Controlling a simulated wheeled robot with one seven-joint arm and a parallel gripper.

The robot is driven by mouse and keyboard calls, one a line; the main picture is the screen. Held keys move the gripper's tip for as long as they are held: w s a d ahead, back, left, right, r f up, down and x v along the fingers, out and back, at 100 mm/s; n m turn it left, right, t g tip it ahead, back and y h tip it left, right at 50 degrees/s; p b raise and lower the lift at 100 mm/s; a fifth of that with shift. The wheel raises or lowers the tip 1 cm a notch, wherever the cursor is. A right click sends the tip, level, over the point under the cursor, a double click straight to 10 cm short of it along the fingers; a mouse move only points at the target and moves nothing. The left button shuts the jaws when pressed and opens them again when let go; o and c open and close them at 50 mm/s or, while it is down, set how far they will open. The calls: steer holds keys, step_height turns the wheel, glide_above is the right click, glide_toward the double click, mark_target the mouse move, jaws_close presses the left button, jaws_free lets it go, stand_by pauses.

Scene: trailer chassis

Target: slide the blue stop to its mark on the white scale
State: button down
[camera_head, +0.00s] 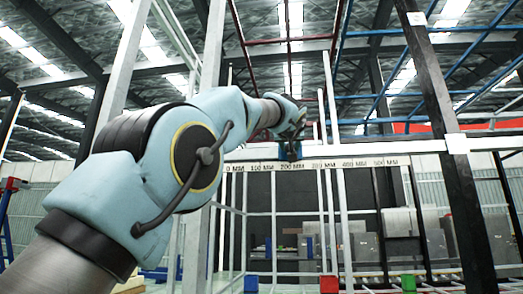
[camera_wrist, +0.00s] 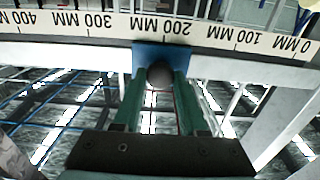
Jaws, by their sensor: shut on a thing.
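The blue stop (camera_wrist: 142,55) sits on a pale rail, right beside the 200 MM label of the white scale (camera_wrist: 227,36). A dark round knob (camera_wrist: 159,73) stands out from the stop. My gripper (camera_wrist: 157,82) has its two green fingers shut on this knob, one on each side. In the head view, the stop (camera_head: 290,152) is partly hidden by my gripper (camera_head: 291,138), just above the 200 MM label on the scale (camera_head: 342,164). The scale's labels run from 0 MM at left to 500 MM at right there, and the opposite way in the wrist view.
White and dark posts (camera_head: 456,145) frame the rail. Blue (camera_head: 251,284), red (camera_head: 329,284) and green (camera_head: 408,282) blocks show low in the head view. The rail looks clear on both sides of the stop. My arm covers the left of the head view.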

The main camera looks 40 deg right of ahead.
steer(key=s+d+p, duration=0.2)
steer(key=s+d, duration=0.4)
steer(key=d, duration=0.1)
steer(key=shift+s+d+p, duration=0.15)
steer(key=shift+s+p, duration=0.15)
steer(key=shift+s, duration=0.1)
steer(key=shift+c, duration=2.4)
jaws_free()
steer(key=b+v, duration=0.6)
steer(key=v, duration=0.4)
steer(key=shift+s+a+b, duration=0.25)
steer(key=shift+a+b, duration=0.05)
steer(key=shift+b, duration=0.05)
